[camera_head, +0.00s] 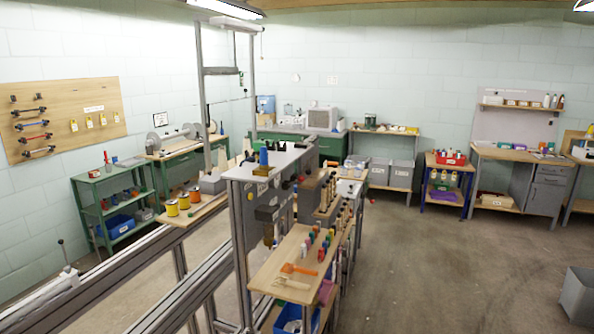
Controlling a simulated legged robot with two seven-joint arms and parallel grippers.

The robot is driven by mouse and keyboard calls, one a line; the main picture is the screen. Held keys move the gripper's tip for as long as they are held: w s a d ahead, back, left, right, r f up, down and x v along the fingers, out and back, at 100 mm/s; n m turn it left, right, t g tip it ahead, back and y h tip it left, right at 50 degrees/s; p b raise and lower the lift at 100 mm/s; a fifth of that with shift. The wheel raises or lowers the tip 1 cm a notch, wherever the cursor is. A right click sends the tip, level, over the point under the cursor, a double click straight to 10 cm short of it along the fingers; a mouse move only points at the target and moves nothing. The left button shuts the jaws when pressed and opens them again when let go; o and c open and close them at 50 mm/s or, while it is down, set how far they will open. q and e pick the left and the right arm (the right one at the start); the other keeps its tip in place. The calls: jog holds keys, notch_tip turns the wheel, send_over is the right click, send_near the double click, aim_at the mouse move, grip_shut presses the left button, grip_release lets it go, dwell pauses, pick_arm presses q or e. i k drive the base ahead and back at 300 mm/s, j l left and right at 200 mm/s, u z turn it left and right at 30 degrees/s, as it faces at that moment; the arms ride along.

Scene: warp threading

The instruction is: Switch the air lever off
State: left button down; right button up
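Neither of my grippers nor my arms shows in the head view. No lever carries a readable label, so I cannot tell for sure which is the air lever. A small upright lever (62,249) with a dark knob stands on a pale block on the metal rail at the lower left. The position of any handle there is too small to tell.
A wooden shelf (275,275) with bobbins and an orange tool juts from the cabinet's right side. Long metal rails (110,275) run across the lower left. Green shelves (115,190) stand by the left wall. The floor (440,260) at the right is mostly clear; a grey bin (577,295) stands at the edge.

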aim_at(301, 179)
jog(key=i+l+z, duration=0.25)
jog(key=i, duration=0.95)
jog(key=i+l+z, duration=0.25)
jog(key=i, duration=1)
jog(key=j, duration=0.1)
